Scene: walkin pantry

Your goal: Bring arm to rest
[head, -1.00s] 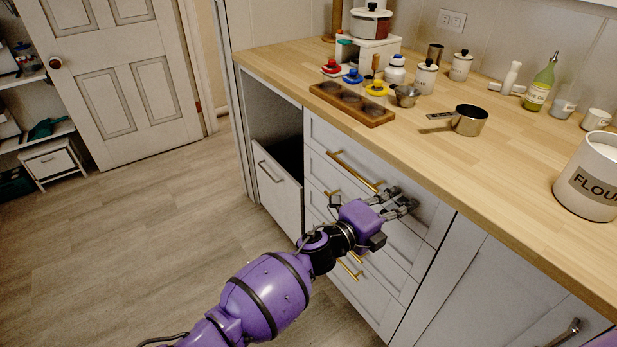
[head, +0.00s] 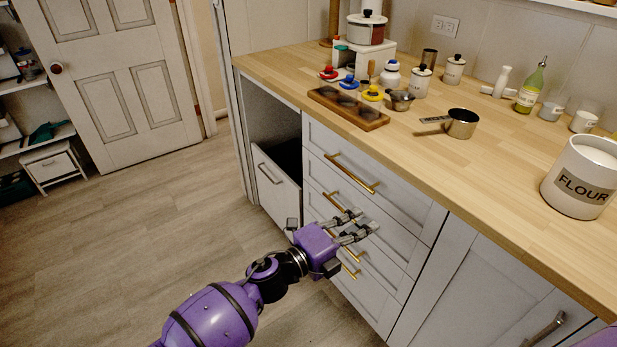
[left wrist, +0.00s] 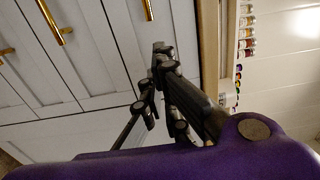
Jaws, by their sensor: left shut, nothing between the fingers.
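My left arm is purple and comes in from the bottom of the head view. Its left gripper (head: 364,221) has dark grey fingers and is shut and empty. In the head view it is in front of the drawer fronts, below the countertop's edge. I cannot tell the exact gap to the drawers. In the left wrist view the gripper's dark fingers (left wrist: 160,58) show against white drawer fronts. My right gripper is not in view.
The white drawer unit (head: 334,150) has brass handles. A bin drawer (head: 276,190) stands partly out to the left. The wooden countertop (head: 420,165) holds a wooden rack (head: 347,108), a metal cup (head: 462,123) and a flour canister (head: 580,180). The floor at left is clear.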

